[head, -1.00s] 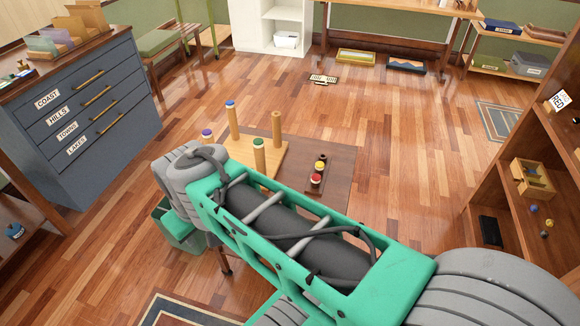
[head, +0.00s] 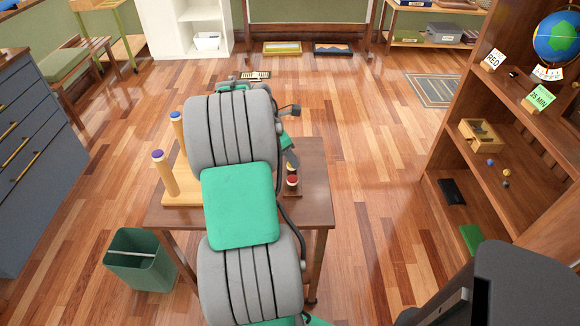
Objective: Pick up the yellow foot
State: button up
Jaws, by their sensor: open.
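The yellow foot cannot be made out; my arm and gripper cover that part of the table. A small dark rack (head: 291,193) stands on the right side of the brown table (head: 318,205), with a red-topped foot (head: 292,181) at its near end.
On the table's left, a light wooden board (head: 181,196) holds a purple-topped post (head: 164,174) and a blue-topped post (head: 178,130). A green bin (head: 140,262) stands on the floor at left. A brown bookcase (head: 455,205) stands at right; floor between is clear.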

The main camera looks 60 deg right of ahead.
jog(key=x, duration=0.4)
jog(key=shift+w+f, duration=0.35)
jog(key=shift+f, duration=0.1)
grip_shut()
